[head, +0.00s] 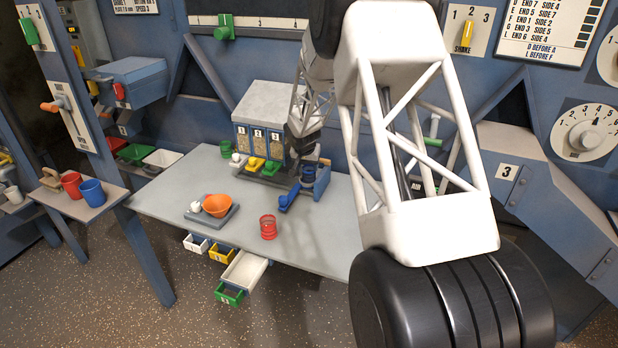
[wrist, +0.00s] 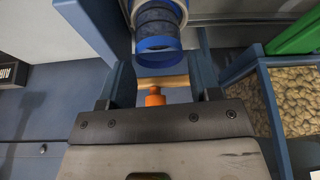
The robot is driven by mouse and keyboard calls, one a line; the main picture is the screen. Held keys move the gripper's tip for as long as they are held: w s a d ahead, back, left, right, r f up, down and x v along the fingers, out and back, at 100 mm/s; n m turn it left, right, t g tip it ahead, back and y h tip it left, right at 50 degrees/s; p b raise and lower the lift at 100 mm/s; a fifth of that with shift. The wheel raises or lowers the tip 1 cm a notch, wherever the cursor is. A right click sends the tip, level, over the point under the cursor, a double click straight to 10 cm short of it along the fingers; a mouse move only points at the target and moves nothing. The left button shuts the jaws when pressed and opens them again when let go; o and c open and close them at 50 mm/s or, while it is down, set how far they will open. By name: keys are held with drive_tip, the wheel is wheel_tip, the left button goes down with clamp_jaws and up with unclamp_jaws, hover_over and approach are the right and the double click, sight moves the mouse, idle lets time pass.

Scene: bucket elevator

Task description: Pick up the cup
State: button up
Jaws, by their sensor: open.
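A dark blue cup-like vessel (head: 308,173) stands at the blue holder to the right of the dispenser, partly hidden by my arm. In the wrist view, a blue-rimmed round vessel (wrist: 158,44) lies just beyond the fingertips, cut off by the top edge. My gripper (wrist: 158,92) is open, its two dark fingers apart, with a wooden bar and an orange knob (wrist: 155,98) showing between them. I cannot tell whether they touch anything. Other cups are a red one (head: 268,227) on the table, and a red one (head: 71,184) and a blue one (head: 92,192) on the left shelf.
The dispenser (head: 266,112) with numbered grain windows stands close left of my gripper. An orange bowl (head: 217,205) sits on a scale-like plate. Open drawers (head: 244,270) stick out below the table's front edge. The table's front right is clear.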

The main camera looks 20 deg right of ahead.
drive_tip(key=shift+f, duration=0.15)
drive_tip(key=shift+x, duration=2.5)
drive_tip(key=shift+c, duration=0.5)
drive_tip(key=c, duration=0.6)
wheel_tip(320, 180, up, 18)
drive_tip(key=shift+r, duration=0.1)
